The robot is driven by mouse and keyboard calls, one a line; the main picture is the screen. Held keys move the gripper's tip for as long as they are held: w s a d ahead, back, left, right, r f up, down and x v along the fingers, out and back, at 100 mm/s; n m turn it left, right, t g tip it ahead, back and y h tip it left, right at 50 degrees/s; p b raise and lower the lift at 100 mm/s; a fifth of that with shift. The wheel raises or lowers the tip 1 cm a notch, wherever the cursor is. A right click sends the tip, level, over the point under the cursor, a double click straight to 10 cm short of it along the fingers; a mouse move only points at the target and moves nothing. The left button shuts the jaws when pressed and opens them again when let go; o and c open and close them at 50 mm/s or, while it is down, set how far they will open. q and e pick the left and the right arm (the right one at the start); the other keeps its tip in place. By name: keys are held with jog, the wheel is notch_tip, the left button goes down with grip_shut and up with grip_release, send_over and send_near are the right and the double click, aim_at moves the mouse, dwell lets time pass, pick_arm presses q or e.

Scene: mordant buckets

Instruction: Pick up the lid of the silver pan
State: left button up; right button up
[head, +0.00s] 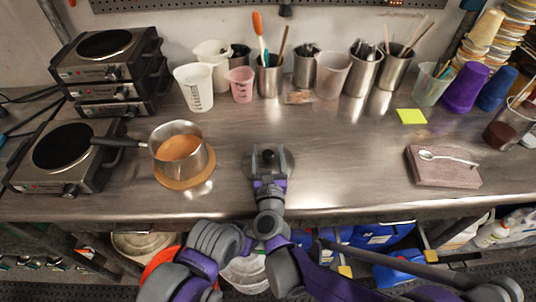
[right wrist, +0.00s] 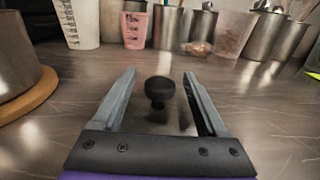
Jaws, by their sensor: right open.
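The silver pan (head: 200,160) stands on a round wooden board at the left, with orange contents and a black handle pointing left. Its lid (head: 288,161) lies on the metal table to the right of the pan, partly hidden by my right gripper (head: 268,161). In the right wrist view, the lid's dark round knob (right wrist: 160,88) stands between the two open fingers of my right gripper (right wrist: 159,84), with gaps on both sides. The fingers do not appear to touch it. My left gripper is not in view.
The wooden board (head: 187,185) is left of my right gripper. Hot plates (head: 90,140) stand at the far left. Cups (head: 240,85) and metal tool pots (head: 269,77) line the back. A brick-like block (head: 437,175) with a spoon lies right; the middle-right table is mostly clear.

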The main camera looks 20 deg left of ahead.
jog(key=shift+s+d+r, duration=0.1)
jog(key=shift+s+d, duration=0.05)
jog(key=shift+s, duration=0.15)
jog(key=shift+c, duration=0.2)
grip_shut()
